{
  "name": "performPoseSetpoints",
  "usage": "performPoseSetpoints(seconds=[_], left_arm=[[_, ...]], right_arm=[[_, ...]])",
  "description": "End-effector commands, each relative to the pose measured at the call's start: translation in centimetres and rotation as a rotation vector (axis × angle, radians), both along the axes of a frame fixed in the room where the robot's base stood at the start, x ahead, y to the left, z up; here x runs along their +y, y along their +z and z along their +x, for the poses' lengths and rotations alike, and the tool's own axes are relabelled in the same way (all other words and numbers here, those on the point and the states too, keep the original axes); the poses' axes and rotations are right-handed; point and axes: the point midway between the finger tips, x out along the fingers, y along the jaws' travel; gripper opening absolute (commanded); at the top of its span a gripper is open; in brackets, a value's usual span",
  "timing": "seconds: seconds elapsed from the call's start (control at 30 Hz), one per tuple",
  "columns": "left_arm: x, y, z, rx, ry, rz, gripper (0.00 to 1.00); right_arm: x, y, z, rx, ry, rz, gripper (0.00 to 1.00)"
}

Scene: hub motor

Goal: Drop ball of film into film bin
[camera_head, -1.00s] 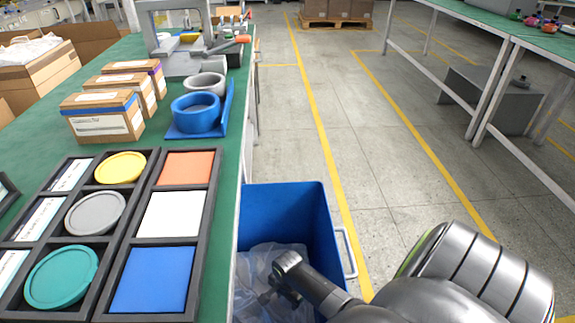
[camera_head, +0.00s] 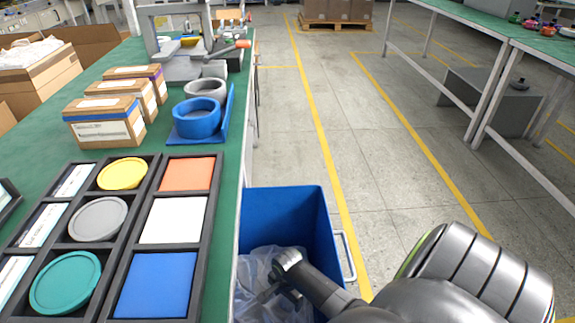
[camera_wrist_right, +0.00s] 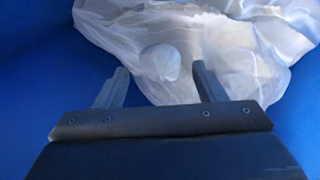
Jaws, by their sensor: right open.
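The film bin (camera_head: 322,215) is a blue open box on the floor at the right side of the green table. Clear crumpled film (camera_head: 250,275) lies inside it. My right gripper (camera_head: 277,294) reaches down into the bin. In the right wrist view its two fingers (camera_wrist_right: 160,85) are apart with nothing held between them. A small rounded ball of film (camera_wrist_right: 160,62) lies just beyond the fingertips, against the loose white film (camera_wrist_right: 225,50). I cannot tell if the fingers touch the film. My left gripper is not in view.
The green table (camera_head: 135,52) fills the left, with a black tray (camera_head: 140,222) of coloured lids and squares, small cardboard boxes (camera_head: 104,122) and a blue ring (camera_head: 197,118). The bin has a metal handle (camera_head: 347,256). The floor (camera_head: 385,150) beyond is clear.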

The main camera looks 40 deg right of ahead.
Motion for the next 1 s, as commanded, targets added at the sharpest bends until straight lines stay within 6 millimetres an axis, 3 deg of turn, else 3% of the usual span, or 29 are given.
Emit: performPoseSetpoints(seconds=[0.03,0.27,0.6,1.0], left_arm=[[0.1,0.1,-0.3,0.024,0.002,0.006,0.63],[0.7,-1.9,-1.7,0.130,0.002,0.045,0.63],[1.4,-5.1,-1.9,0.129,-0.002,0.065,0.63],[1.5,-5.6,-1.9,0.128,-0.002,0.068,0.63]], right_arm=[[0.0,1.7,0.0,-0.003,0.000,-0.001,0.63],[0.0,7.0,0.1,-0.003,0.000,-0.001,0.63],[0.0,9.0,0.0,-0.001,-0.001,-0.001,0.63],[0.0,9.3,0.0,0.000,-0.001,0.000,0.63]])
